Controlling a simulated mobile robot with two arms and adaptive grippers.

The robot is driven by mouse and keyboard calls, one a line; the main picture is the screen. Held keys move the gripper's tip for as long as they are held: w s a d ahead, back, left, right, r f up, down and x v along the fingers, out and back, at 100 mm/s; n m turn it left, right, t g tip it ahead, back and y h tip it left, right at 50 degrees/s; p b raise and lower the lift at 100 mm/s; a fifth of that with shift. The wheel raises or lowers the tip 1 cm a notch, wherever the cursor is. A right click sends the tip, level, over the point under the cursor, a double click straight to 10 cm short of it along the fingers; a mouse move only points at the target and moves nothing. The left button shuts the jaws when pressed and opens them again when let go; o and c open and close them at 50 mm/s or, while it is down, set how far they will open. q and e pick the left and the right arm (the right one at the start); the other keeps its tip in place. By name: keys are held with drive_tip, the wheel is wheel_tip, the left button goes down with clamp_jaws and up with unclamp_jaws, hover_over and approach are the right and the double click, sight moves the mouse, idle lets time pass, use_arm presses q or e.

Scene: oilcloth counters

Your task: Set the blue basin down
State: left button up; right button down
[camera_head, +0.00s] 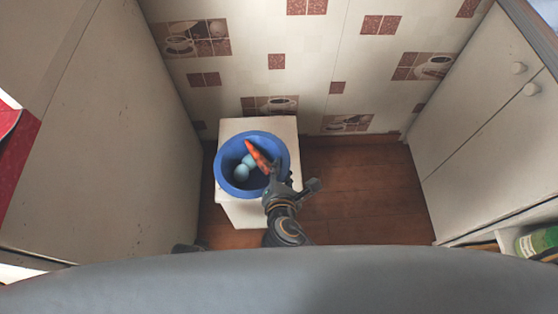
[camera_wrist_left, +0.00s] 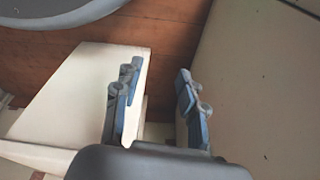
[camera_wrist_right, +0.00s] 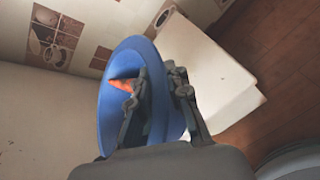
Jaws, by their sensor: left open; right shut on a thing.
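The blue basin (camera_head: 221,180) is over the top of a low white stand (camera_head: 282,126) against the tiled wall; its left rim reaches slightly past the stand's side. I cannot tell whether its bottom touches the stand. Inside lie an orange carrot-like thing (camera_head: 257,158) and pale blue egg-like things (camera_head: 243,171). My right gripper (camera_head: 279,177) is shut on the basin's near right rim; the right wrist view shows its fingers (camera_wrist_right: 158,80) across the basin wall (camera_wrist_right: 115,125). My left gripper (camera_wrist_left: 157,76) is open and empty, with the stand (camera_wrist_left: 80,95) beyond its fingers.
A tall pale panel (camera_head: 125,130) stands close on the left. A white cabinet (camera_head: 480,120) with round knobs is on the right, a green thing (camera_head: 537,241) on its low shelf. Bare wooden floor (camera_head: 365,190) lies between stand and cabinet.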

drive_tip(key=w+f+b, duration=0.1)
drive_tip(key=w+f, duration=0.1)
drive_tip(key=f, duration=0.1)
drive_tip(key=w+f+b, duration=0.2)
drive_tip(key=w+f, duration=0.1)
drive_tip(key=f, duration=0.1)
drive_tip(key=w+f+b, duration=0.2)
drive_tip(key=w+f, duration=0.1)
drive_tip(key=shift+w+d+f, duration=0.15)
drive_tip(key=shift+d+f, duration=0.15)
drive_tip(key=shift+d, duration=0.05)
drive_tip(key=c, duration=1.3)
unclamp_jaws()
drive_tip(key=shift+f, duration=0.1)
use_arm(q)
wheel_tip(320, 180, up, 19)
drive_tip(key=w+t, duration=0.1)
drive_tip(key=shift+w+f, duration=0.15)
drive_tip(key=shift+w, duration=0.25)
use_arm(e)
drive_tip(key=shift+o, duration=0.2)
